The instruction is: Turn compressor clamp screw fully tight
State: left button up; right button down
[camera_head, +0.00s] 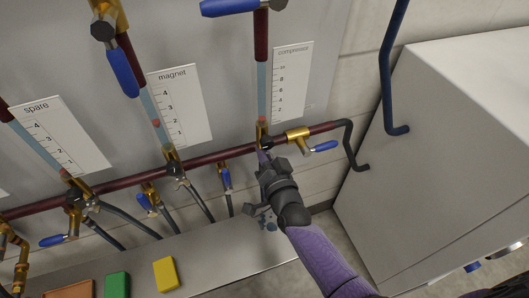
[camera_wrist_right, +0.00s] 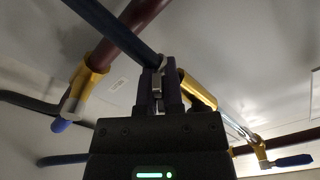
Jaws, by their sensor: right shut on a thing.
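In the head view, the compressor column has a white scale (camera_head: 291,85) marked "compressor" beside a clear tube (camera_head: 262,88). Below it is a dark clamp (camera_head: 266,141) at the dark red pipe. My right gripper (camera_head: 264,156) reaches up to the clamp from below and covers part of it. In the right wrist view, my right gripper's fingers (camera_wrist_right: 159,92) are shut on a small metallic piece, seemingly the clamp screw (camera_wrist_right: 157,77). A dark hose (camera_wrist_right: 115,32) ends visually near the fingertips. How far the screw is turned cannot be told. My left gripper is not in view.
A brass valve with a blue handle (camera_head: 325,146) is just right of the clamp. Another blue-handled valve (camera_head: 226,180) hangs to the left. A large pale cabinet (camera_head: 440,130) stands at the right. Yellow (camera_head: 165,273) and green (camera_head: 117,285) blocks lie on the ledge.

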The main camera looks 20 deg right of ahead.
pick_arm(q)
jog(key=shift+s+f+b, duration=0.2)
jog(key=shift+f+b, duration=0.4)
pick_arm(e)
jog(key=shift+f+m, duration=0.15)
jog(key=shift+m, duration=5.15)
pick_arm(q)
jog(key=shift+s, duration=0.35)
pick_arm(e)
jog(key=c, duration=0.8)
grip_release()
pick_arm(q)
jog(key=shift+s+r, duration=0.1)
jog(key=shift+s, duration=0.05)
pick_arm(e)
jog(key=shift+o, duration=0.2)
